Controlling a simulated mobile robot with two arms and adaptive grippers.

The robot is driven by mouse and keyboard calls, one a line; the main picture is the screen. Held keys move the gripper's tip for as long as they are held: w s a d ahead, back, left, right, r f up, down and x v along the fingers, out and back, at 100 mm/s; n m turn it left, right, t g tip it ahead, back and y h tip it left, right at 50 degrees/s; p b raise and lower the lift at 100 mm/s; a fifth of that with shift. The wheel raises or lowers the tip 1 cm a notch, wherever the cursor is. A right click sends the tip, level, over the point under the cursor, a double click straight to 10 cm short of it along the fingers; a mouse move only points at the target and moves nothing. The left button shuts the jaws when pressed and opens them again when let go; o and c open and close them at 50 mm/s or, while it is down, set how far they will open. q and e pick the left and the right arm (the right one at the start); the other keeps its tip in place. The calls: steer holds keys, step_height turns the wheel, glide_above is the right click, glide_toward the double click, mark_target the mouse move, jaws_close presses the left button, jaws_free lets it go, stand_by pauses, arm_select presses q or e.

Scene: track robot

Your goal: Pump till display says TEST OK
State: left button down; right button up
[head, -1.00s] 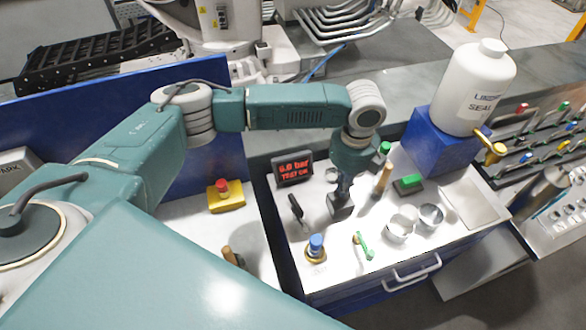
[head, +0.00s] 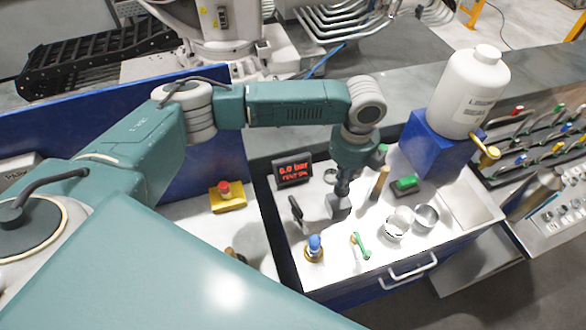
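The small black display (head: 294,172) stands at the back left of the white worktop and shows red text. Its upper line looks like 6.0 bar; the lower line is blurred but resembles TEST OK. My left gripper (head: 338,208) points down over the worktop, right of a black upright lever (head: 297,210) and apart from it. Its dark fingers are small and seen from above, so I cannot tell whether they are open or hold anything. Which item is the pump is not clear. My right gripper is out of view.
A blue-topped fitting (head: 314,246), a green-handled piece (head: 361,246), a wooden handle (head: 380,182), a green button box (head: 406,185) and metal cups (head: 426,216) stand around the gripper. A white bottle (head: 468,92) sits on a blue block (head: 433,145). A red-and-yellow stop button (head: 226,194) is left.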

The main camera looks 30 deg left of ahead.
arm_select(q)
step_height(320, 180, up, 3)
steer(key=p, duration=0.2)
steer(key=shift+f+p, duration=0.2)
steer(key=shift+p, duration=0.2)
steer(key=shift+r+b, duration=0.1)
steer(key=shift+b, duration=0.2)
steer(key=shift+r, duration=1.6)
